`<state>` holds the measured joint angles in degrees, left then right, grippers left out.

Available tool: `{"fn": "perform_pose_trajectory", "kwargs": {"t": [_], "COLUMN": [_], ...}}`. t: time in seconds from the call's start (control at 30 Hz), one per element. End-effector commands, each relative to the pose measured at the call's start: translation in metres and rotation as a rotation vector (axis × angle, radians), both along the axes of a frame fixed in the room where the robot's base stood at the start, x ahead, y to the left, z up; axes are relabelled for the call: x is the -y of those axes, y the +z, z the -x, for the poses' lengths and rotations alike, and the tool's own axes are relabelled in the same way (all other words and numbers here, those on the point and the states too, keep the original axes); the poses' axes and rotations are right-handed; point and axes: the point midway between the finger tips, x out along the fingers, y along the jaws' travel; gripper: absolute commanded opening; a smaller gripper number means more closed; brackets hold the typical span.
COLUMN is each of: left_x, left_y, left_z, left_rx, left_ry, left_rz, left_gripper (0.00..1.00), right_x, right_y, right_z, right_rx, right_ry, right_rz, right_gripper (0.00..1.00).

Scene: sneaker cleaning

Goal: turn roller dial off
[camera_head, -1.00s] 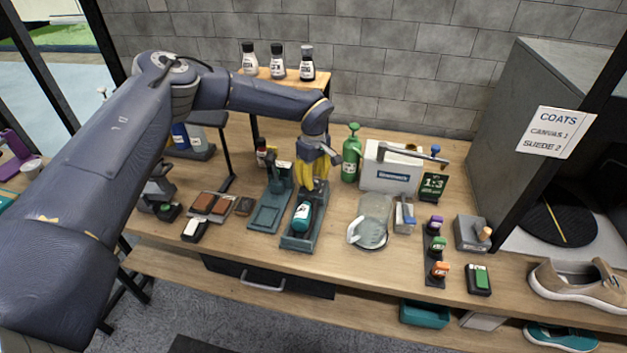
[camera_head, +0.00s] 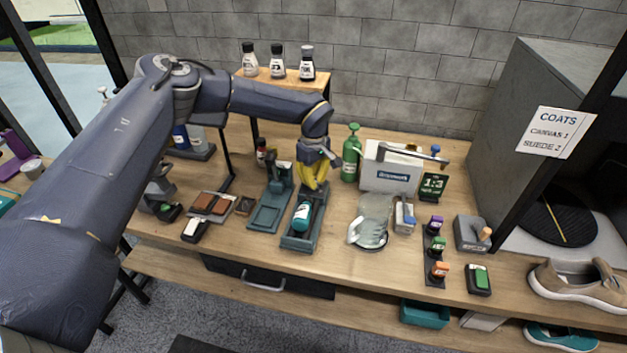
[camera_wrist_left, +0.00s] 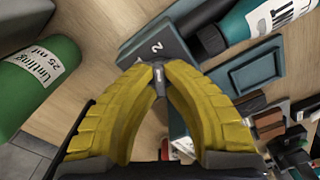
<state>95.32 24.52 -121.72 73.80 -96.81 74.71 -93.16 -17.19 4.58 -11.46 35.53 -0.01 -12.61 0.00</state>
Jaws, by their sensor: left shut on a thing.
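The roller station is a grey-teal tray (camera_head: 290,243) holding a teal bottle-like roller (camera_head: 303,214). Its back block carries the dial, which my gripper hides in the head view. In the left wrist view the block (camera_wrist_left: 152,48) bears a "2", and a small grey dial piece (camera_wrist_left: 158,76) sits between the yellow fingertips. The teal roller (camera_wrist_left: 262,18) lies beyond it. My left gripper (camera_head: 317,187) comes from above and behind, shut on this small piece. My right gripper is not in view.
A green bottle (camera_head: 351,155) stands close behind and right of the gripper; it also shows in the left wrist view (camera_wrist_left: 36,75). Another teal tray (camera_head: 266,218) is just left. A glass-like dish (camera_head: 371,222) is on the right. Small bottles (camera_head: 277,62) stand on a raised shelf behind.

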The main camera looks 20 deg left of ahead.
Motion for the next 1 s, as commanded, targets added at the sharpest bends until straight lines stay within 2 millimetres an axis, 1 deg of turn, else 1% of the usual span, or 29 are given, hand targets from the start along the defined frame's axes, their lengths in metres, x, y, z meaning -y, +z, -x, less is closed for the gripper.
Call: {"fn": "perform_pose_trajectory", "kwargs": {"t": [0.17,0.37,0.57,1.0], "left_x": [-0.0002,0.0001,-0.0003,0.0001], "left_y": [-0.0003,-0.0006,-0.0006,-0.0009], "left_z": [0.0001,0.0003,0.0003,0.0006], "left_rx": [0.0,0.0,-0.001,-0.002], "left_ry": [0.012,0.09,0.248,0.667], "left_rz": [0.0,0.001,0.001,0.0], "left_gripper": [0.0,0.0,0.0,0.0], "right_x": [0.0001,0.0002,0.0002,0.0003], "right_y": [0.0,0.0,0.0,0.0], "right_z": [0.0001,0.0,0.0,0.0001], "right_rx": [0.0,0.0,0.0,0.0], "right_ry": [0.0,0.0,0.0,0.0], "right_rz": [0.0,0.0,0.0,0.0], "right_gripper": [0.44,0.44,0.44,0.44]}}
